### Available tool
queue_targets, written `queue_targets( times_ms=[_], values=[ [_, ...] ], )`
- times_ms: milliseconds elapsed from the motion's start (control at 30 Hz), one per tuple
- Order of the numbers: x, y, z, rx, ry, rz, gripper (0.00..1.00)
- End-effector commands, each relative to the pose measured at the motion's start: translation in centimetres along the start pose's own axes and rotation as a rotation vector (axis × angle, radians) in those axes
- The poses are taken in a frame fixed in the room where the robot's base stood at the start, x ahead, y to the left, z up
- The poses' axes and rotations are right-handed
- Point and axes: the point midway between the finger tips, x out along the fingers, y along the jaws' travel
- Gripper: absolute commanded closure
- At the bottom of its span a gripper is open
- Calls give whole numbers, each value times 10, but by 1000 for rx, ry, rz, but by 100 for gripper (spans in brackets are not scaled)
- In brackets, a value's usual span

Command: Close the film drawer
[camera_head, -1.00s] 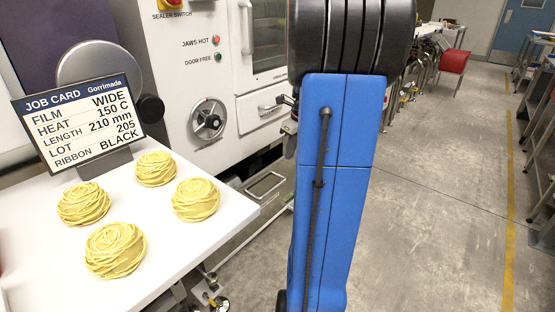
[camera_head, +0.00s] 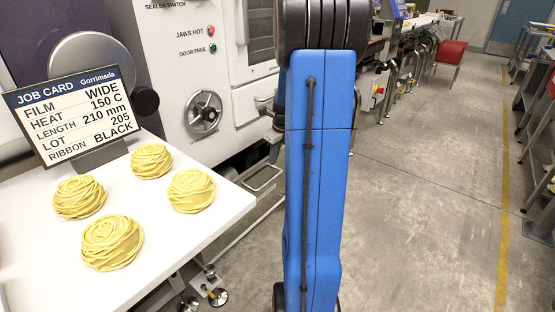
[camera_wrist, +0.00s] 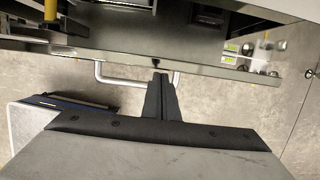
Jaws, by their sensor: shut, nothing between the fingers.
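The film drawer is most likely the white front (camera_head: 247,103) low on the cabinet in the head view. My arm covers its right part, so I cannot tell there how far it stands out. In the wrist view a long metal edge (camera_wrist: 215,70) crosses the picture, with a pale bar handle (camera_wrist: 112,82) beside it. My gripper (camera_wrist: 161,77) is shut and empty. Its fingertips overlap the handle and reach close to the metal edge; I cannot tell whether they touch.
A round hand knob (camera_head: 203,112) sits on the cabinet left of the drawer front. The floor (camera_head: 420,200) at right is clear.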

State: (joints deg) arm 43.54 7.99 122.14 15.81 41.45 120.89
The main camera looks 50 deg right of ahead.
Motion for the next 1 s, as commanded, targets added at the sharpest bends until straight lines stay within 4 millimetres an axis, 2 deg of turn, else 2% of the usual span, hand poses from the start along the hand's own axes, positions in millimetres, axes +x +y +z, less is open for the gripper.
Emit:
queue_targets(
  times_ms=[367,700,1000],
  values=[
    [1,0,2,-1,0,0,100],
    [12,0,44,-3,1,1,100],
    [12,0,46,-1,0,0,100]
  ],
)
